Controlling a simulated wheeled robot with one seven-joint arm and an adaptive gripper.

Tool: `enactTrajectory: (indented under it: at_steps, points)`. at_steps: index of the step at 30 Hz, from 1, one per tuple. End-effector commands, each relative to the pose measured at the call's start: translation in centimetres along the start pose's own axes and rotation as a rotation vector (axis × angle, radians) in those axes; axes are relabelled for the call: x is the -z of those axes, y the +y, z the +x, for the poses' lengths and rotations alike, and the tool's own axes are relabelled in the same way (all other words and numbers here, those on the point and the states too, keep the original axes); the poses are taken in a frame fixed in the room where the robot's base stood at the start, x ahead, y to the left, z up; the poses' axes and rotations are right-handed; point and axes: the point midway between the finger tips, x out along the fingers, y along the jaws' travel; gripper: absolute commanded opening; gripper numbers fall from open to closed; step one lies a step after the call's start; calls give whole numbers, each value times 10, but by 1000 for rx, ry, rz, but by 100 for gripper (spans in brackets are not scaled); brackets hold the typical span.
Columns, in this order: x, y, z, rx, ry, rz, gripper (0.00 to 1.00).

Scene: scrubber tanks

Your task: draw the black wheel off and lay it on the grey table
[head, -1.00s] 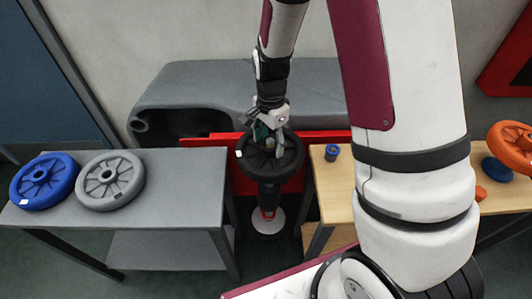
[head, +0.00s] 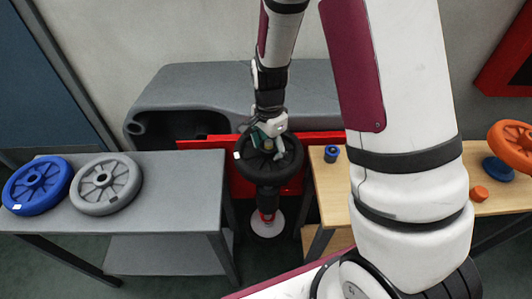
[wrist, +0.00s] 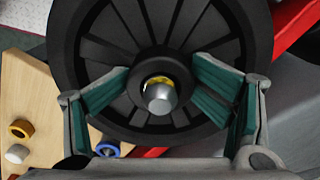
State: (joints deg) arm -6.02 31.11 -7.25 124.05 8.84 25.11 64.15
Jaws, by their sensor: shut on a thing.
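The black wheel (head: 285,167) is at the centre of the head view, above a dark upright post with a red band (head: 267,216). My gripper (head: 266,141) reaches down to its hub from above. In the wrist view the wheel (wrist: 80,40) fills the upper middle. A silver stub (wrist: 160,97) with a yellow ring shows in its hub. My gripper's green finger pads (wrist: 160,85) lie on either side of the hub, shut on the wheel. Whether the wheel has shifted along the stub cannot be told. The grey table (head: 180,185) stands to the left.
A blue wheel (head: 22,190) and a grey wheel (head: 122,189) lie on the grey table's left part; its right part is bare. A wooden table (head: 325,180) at right holds a small blue-ringed part (head: 331,154). A red panel (head: 236,180) stands behind the black wheel.

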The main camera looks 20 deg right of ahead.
Motion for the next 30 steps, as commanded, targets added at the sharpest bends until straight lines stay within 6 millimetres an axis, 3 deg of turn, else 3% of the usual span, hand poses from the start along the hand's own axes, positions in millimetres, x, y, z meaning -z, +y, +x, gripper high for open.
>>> enactTrajectory:
  at_steps: [8,10,12,14,30]
  points:
    - [-1,4,2,-11,-3,-1,30]
    - [-2,4,0,-11,-3,-1,22]
    - [-2,4,-3,-12,-3,-1,5]
    - [-2,4,-6,-12,-3,0,0]
    - [-1,2,-30,-5,-1,1,0]
